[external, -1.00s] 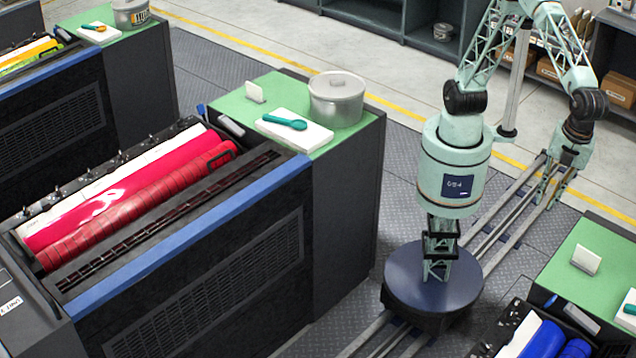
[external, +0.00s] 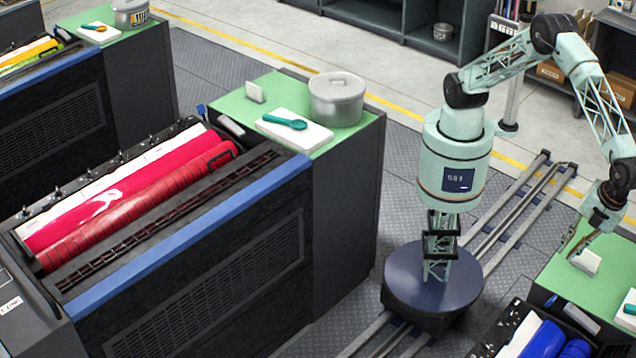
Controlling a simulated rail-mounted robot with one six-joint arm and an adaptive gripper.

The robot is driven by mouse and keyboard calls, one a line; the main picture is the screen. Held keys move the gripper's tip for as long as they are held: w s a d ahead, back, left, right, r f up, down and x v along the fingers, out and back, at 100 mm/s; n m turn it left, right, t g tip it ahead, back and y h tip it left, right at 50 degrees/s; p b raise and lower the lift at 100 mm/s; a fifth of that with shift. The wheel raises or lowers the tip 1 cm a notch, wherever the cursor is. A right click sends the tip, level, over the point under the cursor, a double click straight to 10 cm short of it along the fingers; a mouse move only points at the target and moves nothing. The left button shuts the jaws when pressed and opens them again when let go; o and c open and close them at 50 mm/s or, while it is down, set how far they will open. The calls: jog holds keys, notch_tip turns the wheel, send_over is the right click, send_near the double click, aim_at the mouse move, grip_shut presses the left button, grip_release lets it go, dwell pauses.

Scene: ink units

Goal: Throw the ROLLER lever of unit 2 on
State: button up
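An ink unit with a red roller (external: 150,205) stands at the left. Another unit with a blue roller (external: 546,340) is cut off at the lower right. Which one is unit 2 cannot be told, as no unit number is readable. No ROLLER lever can be made out for certain; a small grey part (external: 231,127) sits at the red unit's end and a similar one (external: 580,316) on the blue unit. My gripper (external: 584,248) points down over the blue unit's green top, close to the small white card there. Its fingers are too small to tell open from shut.
A white card (external: 586,262) stands on the blue unit's green top. The red unit's green top holds a metal pot (external: 337,100), a white pad (external: 296,131) with a teal scoop, and another card. A yellow-inked unit (external: 28,50) stands at far left. Rails (external: 500,235) run between units.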

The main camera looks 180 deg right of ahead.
jog(key=m+p, duration=0.1)
jog(key=p, duration=0.1)
send_near(555, 298)
jog(key=shift+w+a+r+g+h, duration=0.2)
jog(key=shift+w+a+r, duration=0.15)
jog(key=shift+r, duration=0.25)
jog(key=shift+w+a+r+g+h, duration=0.1)
jog(key=shift+w+a+r+g, duration=0.15)
jog(key=shift+w+r, duration=0.25)
jog(key=shift+s, duration=0.15)
jog(key=shift+p+x, duration=0.6)
jog(key=shift+x, duration=6.2)
jog(key=shift+c, duration=0.5)
grip_shut()
